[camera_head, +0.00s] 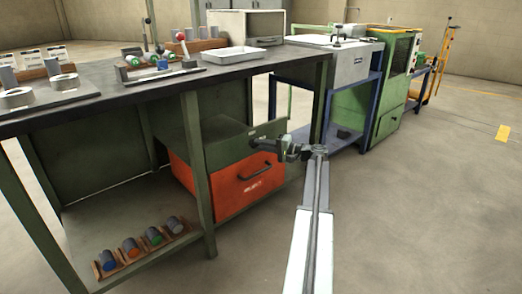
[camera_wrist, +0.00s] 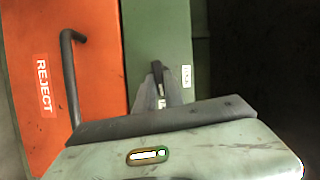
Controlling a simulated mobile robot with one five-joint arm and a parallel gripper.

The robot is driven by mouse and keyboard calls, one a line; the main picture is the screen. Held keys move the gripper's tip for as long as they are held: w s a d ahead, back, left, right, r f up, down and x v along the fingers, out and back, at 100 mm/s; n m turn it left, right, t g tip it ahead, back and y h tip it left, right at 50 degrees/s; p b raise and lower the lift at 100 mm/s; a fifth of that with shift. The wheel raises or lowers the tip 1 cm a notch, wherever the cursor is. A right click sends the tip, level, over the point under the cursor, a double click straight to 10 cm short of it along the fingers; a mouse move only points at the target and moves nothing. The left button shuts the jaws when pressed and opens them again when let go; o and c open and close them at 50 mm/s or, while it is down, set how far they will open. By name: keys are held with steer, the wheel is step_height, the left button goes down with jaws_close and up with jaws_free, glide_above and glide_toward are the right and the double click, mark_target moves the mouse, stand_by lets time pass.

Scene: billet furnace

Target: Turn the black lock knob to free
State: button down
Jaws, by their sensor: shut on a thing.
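The black lock knob (camera_wrist: 157,72) shows in the wrist view as a narrow dark piece against a green drawer front (camera_wrist: 158,30), just beyond my fingers. My gripper (camera_head: 262,146) reaches in from the right to that drawer front in the head view. In the wrist view my gripper (camera_wrist: 166,95) is shut on the knob, with its body covering the lower part of the picture. The fingers hide part of the knob, and I cannot read its turned position. A small white label (camera_wrist: 186,76) is beside it.
An orange drawer marked REJECT (camera_head: 230,185), with a black bar handle (camera_wrist: 72,75), lies directly below the green drawer in the head view. The workbench (camera_head: 110,90) overhangs both. Several coloured cylinders lie in a rack (camera_head: 150,245) on its lower shelf. Open floor is at the right.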

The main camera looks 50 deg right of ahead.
steer(key=shift+f+m+b, duration=0.2)
steer(key=shift+m+b, duration=0.25)
steer(key=shift+m, duration=0.15)
steer(key=shift+r+m+t, duration=0.1)
steer(key=shift+m+t, duration=0.2)
steer(key=c, duration=1.4)
jaws_free()
steer(key=shift+c, duration=0.2)
steer(key=v, duration=0.7)
steer(key=shift+s+d, duration=0.2)
steer(key=shift+s, duration=0.15)
steer(key=shift+a, duration=0.1)
